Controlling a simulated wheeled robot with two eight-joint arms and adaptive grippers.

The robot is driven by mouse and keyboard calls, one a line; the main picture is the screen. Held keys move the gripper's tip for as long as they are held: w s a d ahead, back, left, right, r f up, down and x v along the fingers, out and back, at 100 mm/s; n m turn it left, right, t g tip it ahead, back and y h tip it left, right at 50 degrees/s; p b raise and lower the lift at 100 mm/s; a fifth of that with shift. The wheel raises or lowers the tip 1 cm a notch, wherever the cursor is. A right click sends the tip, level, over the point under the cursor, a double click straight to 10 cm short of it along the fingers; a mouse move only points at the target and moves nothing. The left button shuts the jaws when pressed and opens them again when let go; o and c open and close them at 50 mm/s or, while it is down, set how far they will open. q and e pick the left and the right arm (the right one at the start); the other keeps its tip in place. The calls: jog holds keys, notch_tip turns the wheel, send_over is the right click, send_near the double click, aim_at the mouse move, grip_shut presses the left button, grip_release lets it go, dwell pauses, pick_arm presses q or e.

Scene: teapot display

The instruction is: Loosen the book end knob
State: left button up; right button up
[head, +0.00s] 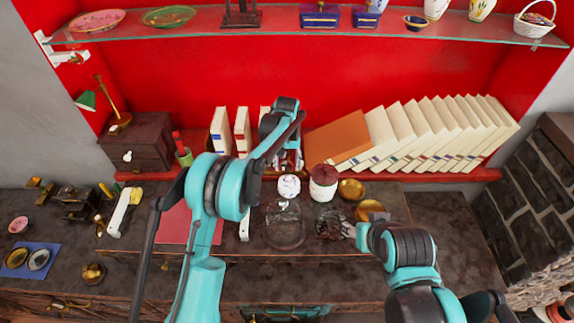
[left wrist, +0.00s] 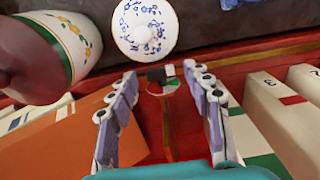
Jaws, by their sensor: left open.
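A small dark knob-like piece (left wrist: 157,75) with a white and green round part shows in the left wrist view, at the red shelf edge between the books. I take it for the book end knob. My left gripper (head: 289,160) reaches down at the shelf, between the white books and the orange book. In the left wrist view my left gripper (left wrist: 162,82) is open, with a finger on each side of the knob and a visible gap to it. The knob is hidden by my arm in the head view. My right gripper is low at right centre, its fingers unclear.
White books (head: 242,130) stand left of my left gripper. An orange book (head: 337,137) leans to its right beside a leaning row. A blue-patterned white jar (head: 289,187) and a red-lidded jar (head: 323,183) stand close in front. A glass shelf (head: 230,33) runs overhead.

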pick_arm(q)
grip_shut()
dwell(0.3)
jog(key=shift+a+f+h+b, duration=0.1)
jog(key=shift+a+h+b, duration=0.2)
jog(key=shift+h, duration=0.45)
jog(key=shift+a+f+h+b, duration=0.1)
jog(key=shift+a+h+b, duration=0.2)
jog(key=shift+h, duration=0.45)
jog(key=shift+a+f+h+b, duration=0.1)
jog(key=shift+h+b, duration=0.5)
jog(key=shift+h, duration=0.35)
jog(key=shift+a+f+h+b, duration=0.1)
jog(key=shift+h+b, duration=0.45)
jog(key=shift+h, duration=0.4)
